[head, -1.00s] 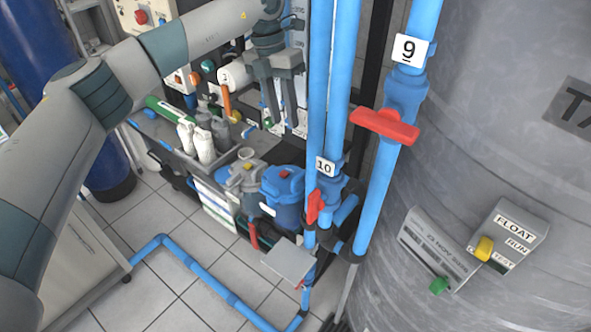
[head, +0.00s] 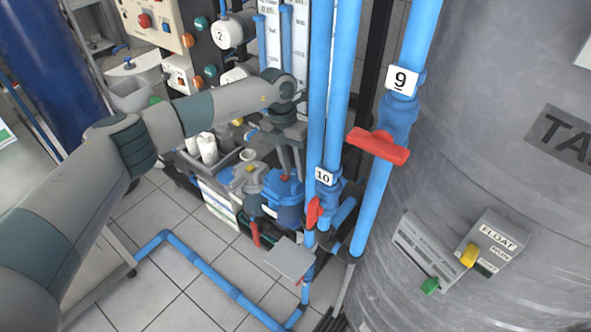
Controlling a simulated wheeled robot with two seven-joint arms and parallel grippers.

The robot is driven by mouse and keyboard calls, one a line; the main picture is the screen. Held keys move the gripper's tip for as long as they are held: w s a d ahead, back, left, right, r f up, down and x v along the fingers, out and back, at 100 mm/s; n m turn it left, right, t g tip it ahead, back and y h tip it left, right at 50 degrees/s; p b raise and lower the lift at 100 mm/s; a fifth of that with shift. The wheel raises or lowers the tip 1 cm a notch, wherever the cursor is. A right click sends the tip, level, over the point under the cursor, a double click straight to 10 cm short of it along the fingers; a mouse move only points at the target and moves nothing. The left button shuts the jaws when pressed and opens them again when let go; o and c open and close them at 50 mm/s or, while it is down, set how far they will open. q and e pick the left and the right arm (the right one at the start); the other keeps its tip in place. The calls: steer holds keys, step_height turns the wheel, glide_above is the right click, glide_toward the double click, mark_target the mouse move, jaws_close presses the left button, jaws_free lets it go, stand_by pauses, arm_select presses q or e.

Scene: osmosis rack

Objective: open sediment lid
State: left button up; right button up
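A blue filter housing (head: 284,213) with a blue lid (head: 290,190) and a small red button on top stands low in the rack. A grey housing with a yellow button (head: 250,170) stands just left of it. I cannot tell from labels which one is the sediment housing. My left gripper (head: 291,174) points down right above the blue lid, its two fingers apart with a narrow gap and nothing visible between them. Its tips are close to the lid's top; whether they touch is unclear. My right gripper is not in view.
Blue vertical pipes (head: 320,100) stand close to the right of the gripper, with a red valve handle (head: 378,146). A large grey tank (head: 480,180) fills the right. White bottles (head: 208,148) sit in a tray behind the housings. A blue pipe (head: 200,270) runs along the floor.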

mark_target(288, 178)
arm_select(q)
steer(key=shift+s+d+f+p, duration=0.1)
steer(key=shift+f+p, duration=0.05)
steer(key=shift+f, duration=0.55)
steer(key=shift+d+f+p, duration=0.1)
steer(key=shift+f+p, duration=0.05)
steer(key=shift+f, duration=0.55)
jaws_close()
